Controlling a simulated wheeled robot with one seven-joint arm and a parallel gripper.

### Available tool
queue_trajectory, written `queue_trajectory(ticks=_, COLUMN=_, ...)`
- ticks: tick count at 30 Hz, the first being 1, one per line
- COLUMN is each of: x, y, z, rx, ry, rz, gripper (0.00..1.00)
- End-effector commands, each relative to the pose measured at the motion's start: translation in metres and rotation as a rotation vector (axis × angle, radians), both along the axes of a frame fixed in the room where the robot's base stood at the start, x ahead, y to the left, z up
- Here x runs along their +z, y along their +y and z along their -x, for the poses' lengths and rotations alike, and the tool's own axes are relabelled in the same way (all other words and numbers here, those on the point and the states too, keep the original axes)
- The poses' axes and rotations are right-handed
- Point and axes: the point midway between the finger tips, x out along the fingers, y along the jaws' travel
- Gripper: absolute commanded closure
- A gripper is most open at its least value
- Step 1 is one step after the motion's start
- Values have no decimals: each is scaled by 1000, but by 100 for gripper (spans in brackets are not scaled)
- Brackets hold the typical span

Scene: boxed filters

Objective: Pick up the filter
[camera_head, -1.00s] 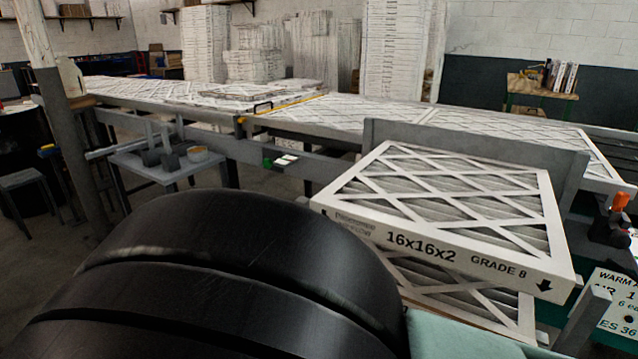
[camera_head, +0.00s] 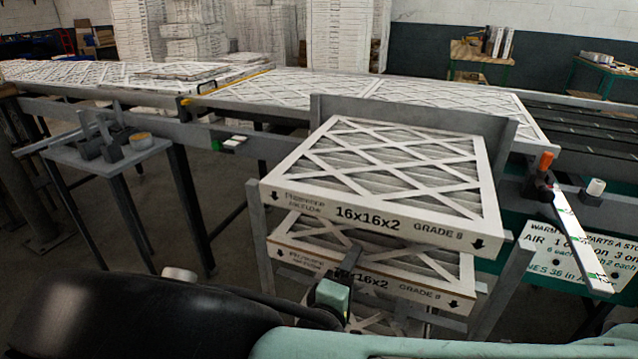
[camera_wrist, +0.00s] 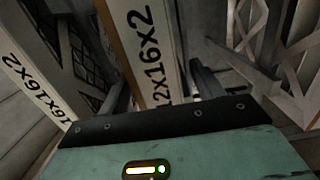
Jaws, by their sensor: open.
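White-framed filters are stacked in a grey rack in the head view. The top filter (camera_head: 390,172) is marked "16x16x2 GRADE 8" and sits a little askew over the second filter (camera_head: 425,287). Part of a lower filter (camera_head: 372,322) shows beneath. My gripper (camera_head: 362,280) is in front of the second filter's printed edge and covers part of it. In the wrist view my gripper (camera_wrist: 163,88) is open, with a filter's printed edge (camera_wrist: 150,50) between its dark fingers. Another printed filter edge (camera_wrist: 38,88) lies to the left. I cannot tell whether the fingers touch anything.
The grey rack's back plate (camera_head: 415,116) and posts stand close around the stack. Behind is a long conveyor table (camera_head: 290,95) bearing filters. A small side table (camera_head: 110,150) stands left. A green panel with a white sign (camera_head: 575,258) and an orange-topped lever (camera_head: 544,170) are right.

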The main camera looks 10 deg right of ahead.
Motion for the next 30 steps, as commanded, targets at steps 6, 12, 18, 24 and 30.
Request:
queue_trajectory(ticks=6, x=0, y=-4, z=-5, rx=1, ry=1, rz=0, gripper=34)
queue_trajectory(ticks=12, x=0, y=-4, z=-5, rx=1, ry=1, rz=-1, gripper=61)
queue_trajectory(ticks=18, x=0, y=-4, z=-5, rx=0, ry=0, rz=0, gripper=86)
queue_trajectory(ticks=24, x=1, y=-4, z=-5, rx=0, ry=0, rz=0, gripper=86)
queue_trajectory(ticks=30, x=11, y=-4, z=-5, rx=-1, ry=0, rz=0, gripper=86)
